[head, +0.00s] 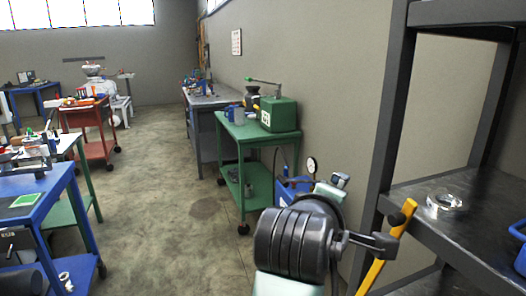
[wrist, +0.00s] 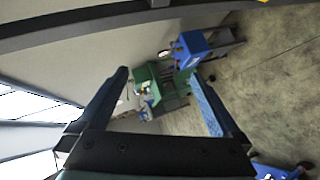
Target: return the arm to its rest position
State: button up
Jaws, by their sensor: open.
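My arm (head: 295,242) shows at the bottom centre of the head view, with dark ribbed joints and pale links, in front of the shelf rack. My gripper (wrist: 158,73) shows in the wrist view with its two dark fingers spread wide apart. Nothing is held between them. Through the gap, the green cart (wrist: 172,103) and a blue box-like object (wrist: 191,50) appear at a distance, apart from the fingertips. In the head view I cannot clearly make out the fingers.
The green cart (head: 258,134) carries a green machine (head: 279,114). A blue workbench (head: 38,187) stands left. The middle floor (head: 155,200) is clear.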

jog(key=s+a+r+m+t+y+p, duration=0.1)
jog(key=s+a+r+m+t+p, duration=0.15)
jog(key=r, duration=0.65)
jog(key=s+a+r+m+t+p, duration=0.2)
jog(key=r+t+p, duration=0.1)
jog(key=r, duration=0.6)
jog(key=s+a+r+m+t+y+p, duration=0.1)
jog(key=s+a+r+m+t+p, duration=0.15)
jog(key=r, duration=0.65)
jog(key=s+a+r+m+t+y+p, duration=0.3)
jog(key=s+r+t, duration=0.4)
jog(key=s+r, duration=0.5)
notch_tip(320, 180, up, 2)
jog(key=shift+a+r+y+p, duration=0.25)
jog(key=shift+a+y+p, duration=0.15)
jog(key=shift+a+p, duration=0.5)
